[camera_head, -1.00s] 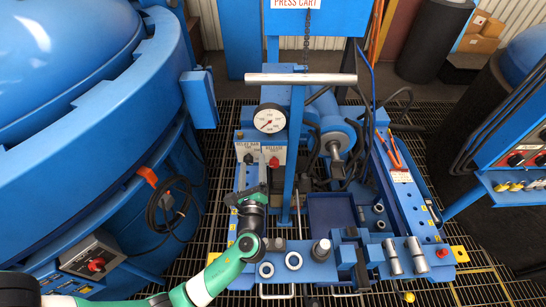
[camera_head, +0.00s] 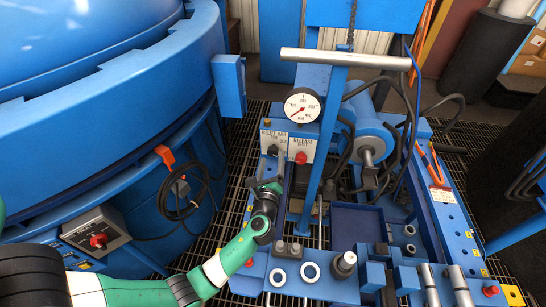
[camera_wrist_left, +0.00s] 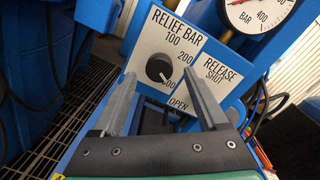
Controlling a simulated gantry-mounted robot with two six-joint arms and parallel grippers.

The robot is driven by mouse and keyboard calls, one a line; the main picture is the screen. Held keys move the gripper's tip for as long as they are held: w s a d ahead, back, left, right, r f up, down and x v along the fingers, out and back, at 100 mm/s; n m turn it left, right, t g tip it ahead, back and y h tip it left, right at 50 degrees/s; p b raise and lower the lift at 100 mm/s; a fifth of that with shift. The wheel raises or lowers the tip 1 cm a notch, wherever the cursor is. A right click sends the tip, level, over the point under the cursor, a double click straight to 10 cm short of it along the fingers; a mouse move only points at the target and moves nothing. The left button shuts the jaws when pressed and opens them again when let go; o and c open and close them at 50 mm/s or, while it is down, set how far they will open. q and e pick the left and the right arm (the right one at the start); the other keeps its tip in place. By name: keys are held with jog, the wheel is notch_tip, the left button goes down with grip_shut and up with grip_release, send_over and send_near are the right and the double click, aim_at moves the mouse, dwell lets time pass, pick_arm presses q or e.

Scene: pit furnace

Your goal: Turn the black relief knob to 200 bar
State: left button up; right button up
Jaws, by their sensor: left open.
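The black relief knob (camera_wrist_left: 158,68) sits on the white panel marked RELIEF BAR (camera_wrist_left: 180,42) in the left wrist view. Its white pointer line slants to the lower right, toward the partly covered "00" mark and away from 200. In the head view the knob (camera_head: 273,150) is small, just above my left gripper (camera_head: 271,168). My left gripper also shows in the wrist view (camera_wrist_left: 160,90), open and empty, with its fingers on either side of the knob in the picture. I see no contact with the knob. My right gripper is out of view.
A red release knob (camera_head: 301,157) sits right of the relief knob. A pressure gauge (camera_head: 302,106) is above the panel. A blue upright post (camera_head: 322,150) stands right of it. A blue tray (camera_head: 357,220) and several metal parts lie on the lower right.

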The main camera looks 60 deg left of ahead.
aim_at(273, 155)
pick_arm(q)
jog(key=shift+b+x, duration=0.35)
jog(key=shift+x, duration=1.5)
grip_shut()
